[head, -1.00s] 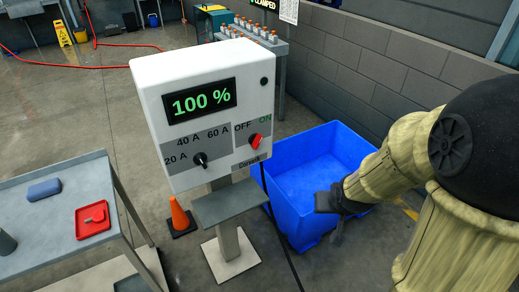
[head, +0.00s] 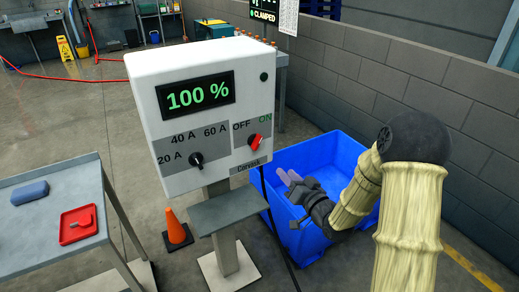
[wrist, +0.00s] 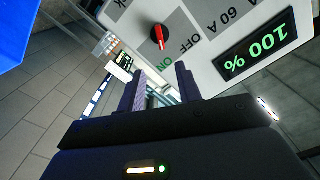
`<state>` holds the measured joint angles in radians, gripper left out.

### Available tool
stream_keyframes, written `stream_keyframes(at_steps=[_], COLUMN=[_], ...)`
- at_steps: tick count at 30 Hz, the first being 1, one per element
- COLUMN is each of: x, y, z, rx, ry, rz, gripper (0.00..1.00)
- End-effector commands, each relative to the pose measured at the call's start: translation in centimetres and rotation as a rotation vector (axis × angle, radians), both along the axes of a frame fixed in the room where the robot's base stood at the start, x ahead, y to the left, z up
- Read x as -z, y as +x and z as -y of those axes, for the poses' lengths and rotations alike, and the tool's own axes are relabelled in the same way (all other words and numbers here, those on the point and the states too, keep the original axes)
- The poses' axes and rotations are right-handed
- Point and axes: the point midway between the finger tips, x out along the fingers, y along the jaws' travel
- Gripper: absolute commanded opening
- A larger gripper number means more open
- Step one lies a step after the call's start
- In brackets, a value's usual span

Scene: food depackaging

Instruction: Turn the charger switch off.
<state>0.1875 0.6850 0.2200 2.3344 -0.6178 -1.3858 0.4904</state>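The charger box (head: 208,115) is white and stands on a grey post, its display reading 100 %. Its red switch (head: 255,141) is at the lower right of the panel, under the OFF and ON labels, and its handle tilts toward ON. In the wrist view the red switch (wrist: 160,38) also points to the ON side. My gripper (head: 288,178) is to the right of and below the switch, in front of the blue bin, touching nothing I can see. In the wrist view its two fingers (wrist: 160,84) are apart with nothing between them.
A black current dial (head: 196,160) sits left of the switch. A grey shelf (head: 222,211) juts out below the box. The blue bin (head: 345,150) stands behind my gripper. An orange cone (head: 177,228) and a grey table (head: 30,225) are at left.

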Motion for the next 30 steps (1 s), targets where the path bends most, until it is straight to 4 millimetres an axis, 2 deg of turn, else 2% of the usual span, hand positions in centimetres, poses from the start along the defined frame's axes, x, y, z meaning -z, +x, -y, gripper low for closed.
stream_keyframes(at_steps=[11,30], x=[-0.1,-0.2], y=[0.7,9.1], z=[-0.5,-6.2], rx=[-0.001,-0.001], ry=[-0.004,-0.003], rz=[-0.002,-0.001], gripper=[0.35,0.35])
